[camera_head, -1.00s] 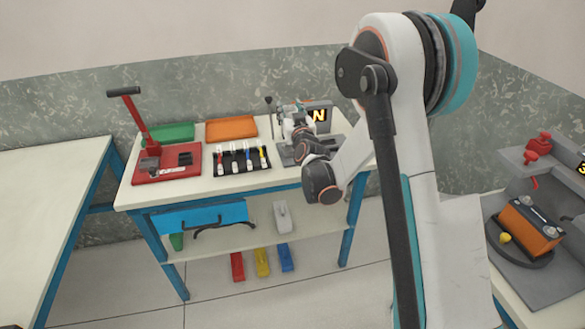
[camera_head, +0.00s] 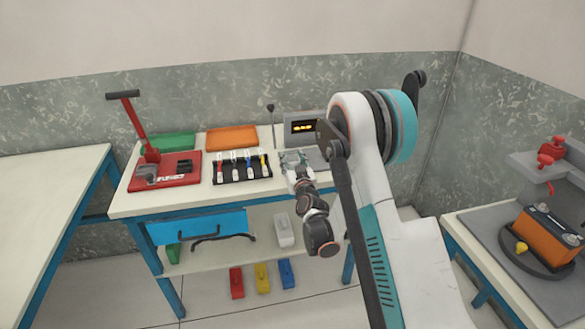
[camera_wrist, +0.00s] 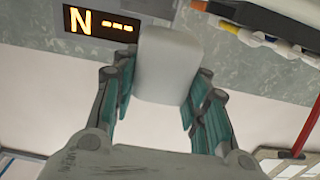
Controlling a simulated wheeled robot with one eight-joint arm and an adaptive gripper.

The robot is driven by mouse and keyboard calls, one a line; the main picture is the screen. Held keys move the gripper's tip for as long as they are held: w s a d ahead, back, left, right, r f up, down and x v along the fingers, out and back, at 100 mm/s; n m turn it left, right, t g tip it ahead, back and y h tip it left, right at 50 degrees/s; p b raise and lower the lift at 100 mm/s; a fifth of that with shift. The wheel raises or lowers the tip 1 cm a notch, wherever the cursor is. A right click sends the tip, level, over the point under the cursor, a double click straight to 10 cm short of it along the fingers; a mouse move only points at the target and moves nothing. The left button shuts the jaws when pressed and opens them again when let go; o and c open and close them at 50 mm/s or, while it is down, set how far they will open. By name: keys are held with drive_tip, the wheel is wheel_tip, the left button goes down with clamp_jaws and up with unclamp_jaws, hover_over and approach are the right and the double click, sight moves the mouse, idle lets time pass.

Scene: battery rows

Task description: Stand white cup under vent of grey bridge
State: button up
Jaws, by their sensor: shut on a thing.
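My gripper (camera_wrist: 160,95) is shut on the white cup (camera_wrist: 167,62), with teal fingers on both of its sides. The cup looks smooth and pale, and its opening does not show. In the head view my gripper (camera_head: 293,163) is over the right part of the middle bench, and the cup cannot be clearly made out there. A grey housing with a lit display (camera_head: 302,127), perhaps the grey bridge, stands at the back right of that bench, partly behind my arm. The wrist view shows a lit display (camera_wrist: 100,22) reading "N ---". I cannot make out a vent.
A black rack (camera_head: 242,170) of several colour-ended tubes is left of my gripper. A red press (camera_head: 163,172) stands farther left. Green (camera_head: 170,142) and orange trays (camera_head: 231,138) are behind them. An orange battery (camera_head: 548,235) stands on the right bench.

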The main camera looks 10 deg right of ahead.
drive_tip(key=shift+f, duration=0.85)
drive_tip(key=shift+f, duration=0.4)
drive_tip(key=shift+f, duration=0.2)
drive_tip(key=o, duration=0.9)
drive_tip(key=shift+c, duration=0.2)
